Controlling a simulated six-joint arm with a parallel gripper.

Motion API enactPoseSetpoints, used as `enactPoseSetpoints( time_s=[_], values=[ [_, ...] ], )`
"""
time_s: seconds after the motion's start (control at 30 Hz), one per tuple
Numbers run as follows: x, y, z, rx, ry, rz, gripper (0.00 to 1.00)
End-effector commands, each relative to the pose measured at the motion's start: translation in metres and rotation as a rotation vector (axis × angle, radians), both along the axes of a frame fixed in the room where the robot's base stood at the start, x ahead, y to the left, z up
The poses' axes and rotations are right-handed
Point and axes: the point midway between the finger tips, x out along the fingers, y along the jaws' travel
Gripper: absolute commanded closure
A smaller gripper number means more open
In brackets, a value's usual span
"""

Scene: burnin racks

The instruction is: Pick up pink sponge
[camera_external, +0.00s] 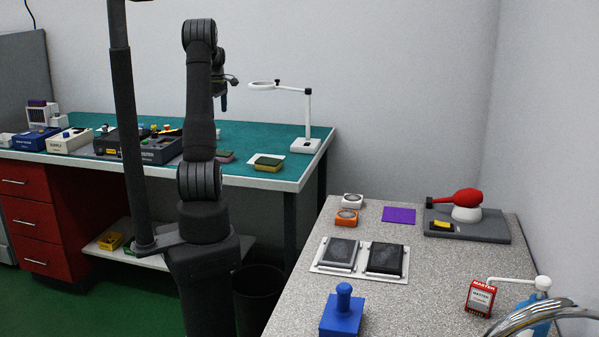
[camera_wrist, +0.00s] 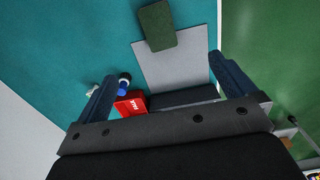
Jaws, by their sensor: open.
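A sponge with a green top and a pinkish side (camera_external: 225,157) lies on the teal bench in the external view, just right of my arm. A second sponge, green on top with a yellow side (camera_external: 267,163), lies on a white mat to its right. My gripper (camera_external: 224,101) is raised above the bench, clear of both sponges.
The teal bench (camera_external: 300,131) holds a white ring lamp (camera_external: 306,146) at its right end and several instrument boxes at the left. In the wrist view a red box (camera_wrist: 130,104) shows near the left finger. A speckled counter (camera_external: 300,295) stands at the front right.

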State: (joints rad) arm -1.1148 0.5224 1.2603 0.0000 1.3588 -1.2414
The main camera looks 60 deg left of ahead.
Motion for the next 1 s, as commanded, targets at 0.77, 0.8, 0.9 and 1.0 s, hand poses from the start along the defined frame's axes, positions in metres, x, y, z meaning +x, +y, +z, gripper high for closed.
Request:
enactPoseSetpoints(
  time_s=[0.77,0.8,0.9,1.0],
  values=[
    [0.0008,-0.003,-0.0025,0.005,0.008,-0.304,0.0],
    [0.0011,-0.0037,-0.0031,0.006,0.01,-0.387,0.0],
    [0.0017,-0.0057,-0.0045,0.007,0.017,-0.599,0.0],
    [0.0024,-0.0075,-0.0059,0.007,0.023,-0.81,0.0]
  ],
)
